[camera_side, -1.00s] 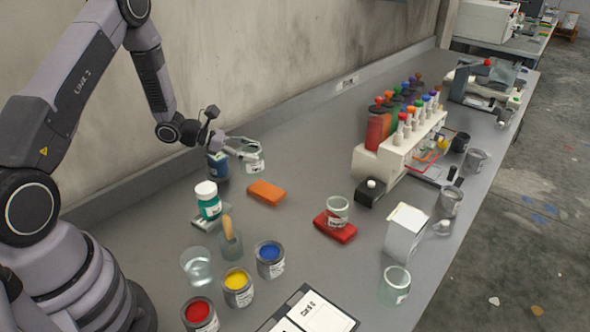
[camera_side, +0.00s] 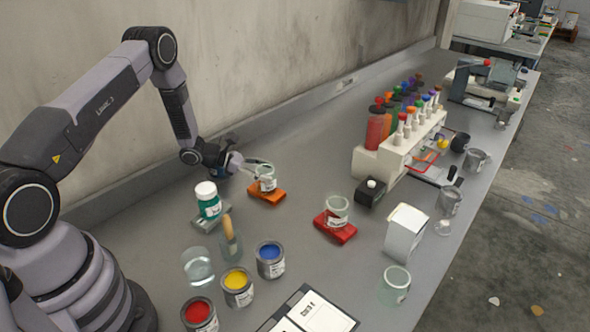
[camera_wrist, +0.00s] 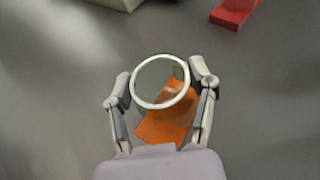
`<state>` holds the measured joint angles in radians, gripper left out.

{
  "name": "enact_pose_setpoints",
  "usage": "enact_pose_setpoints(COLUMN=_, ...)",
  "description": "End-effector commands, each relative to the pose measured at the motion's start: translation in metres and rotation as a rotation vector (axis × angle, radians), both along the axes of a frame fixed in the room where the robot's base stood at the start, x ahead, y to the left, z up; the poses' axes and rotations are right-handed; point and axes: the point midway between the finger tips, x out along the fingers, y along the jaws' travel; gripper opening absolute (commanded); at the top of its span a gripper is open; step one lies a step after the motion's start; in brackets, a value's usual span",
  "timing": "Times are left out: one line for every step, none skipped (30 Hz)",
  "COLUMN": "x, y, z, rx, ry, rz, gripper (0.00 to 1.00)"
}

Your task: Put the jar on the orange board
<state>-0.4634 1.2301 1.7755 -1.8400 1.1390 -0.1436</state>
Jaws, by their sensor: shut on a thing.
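The clear glass jar (camera_side: 267,182) with a white label is between the fingers of my gripper (camera_side: 262,170), which is shut on it. The jar is over the orange board (camera_side: 277,197), upright or nearly so. Its base looks at or just above the board's top; I cannot tell whether they touch. In the wrist view, the jar's round rim (camera_wrist: 137,90) lies between both fingers (camera_wrist: 160,92), with the orange board (camera_wrist: 155,132) below it, partly hidden by the jar.
A red board (camera_side: 343,236) bears another glass jar (camera_side: 337,209). A white-capped green bottle (camera_side: 209,203) stands left of the orange board. Open paint cans, including a blue one (camera_side: 270,260), stand in front. A bottle rack (camera_side: 385,155) stands at right.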

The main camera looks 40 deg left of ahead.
Motion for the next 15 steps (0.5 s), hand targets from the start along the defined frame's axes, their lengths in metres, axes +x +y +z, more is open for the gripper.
enact_pose_setpoints(x=0.0, y=0.0, z=-0.0018, rx=0.0, ry=0.0, rz=0.0, gripper=0.27)
enact_pose_setpoints(x=0.0001, y=0.0001, z=-0.0026, rx=0.0, ry=0.0, rz=0.0, gripper=0.27)
enact_pose_setpoints(x=0.0001, y=0.0001, z=-0.0021, rx=0.0, ry=0.0, rz=0.0, gripper=0.62)
enact_pose_setpoints(x=0.0002, y=0.0001, z=-0.002, rx=0.0, ry=0.0, rz=0.0, gripper=0.66)
enact_pose_setpoints(x=0.0002, y=0.0001, z=-0.002, rx=0.0, ry=0.0, rz=0.0, gripper=0.7)
enact_pose_setpoints(x=0.0, y=0.0001, z=-0.0019, rx=0.0, ry=0.0, rz=0.0, gripper=0.76)
enact_pose_setpoints(x=0.0, y=0.0001, z=-0.0019, rx=0.0, ry=0.0, rz=0.0, gripper=0.79)
enact_pose_setpoints(x=0.0, y=0.0001, z=-0.0019, rx=0.0, ry=0.0, rz=0.0, gripper=0.83)
enact_pose_setpoints(x=0.0, y=0.0001, z=-0.0019, rx=0.0, ry=0.0, rz=0.0, gripper=0.84)
enact_pose_setpoints(x=0.0, y=0.0001, z=-0.0019, rx=0.0, ry=0.0, rz=0.0, gripper=0.84)
enact_pose_setpoints(x=0.0, y=0.0001, z=-0.0019, rx=0.0, ry=0.0, rz=0.0, gripper=0.84)
enact_pose_setpoints(x=0.0, y=0.0, z=-0.0019, rx=0.0, ry=0.0, rz=0.0, gripper=0.84)
enact_pose_setpoints(x=0.0, y=0.0, z=-0.0019, rx=0.0, ry=0.0, rz=0.0, gripper=0.84)
enact_pose_setpoints(x=0.0, y=0.0, z=-0.0019, rx=0.0, ry=0.0, rz=0.0, gripper=0.84)
enact_pose_setpoints(x=0.0, y=0.0, z=-0.0019, rx=0.0, ry=0.0, rz=0.0, gripper=0.84)
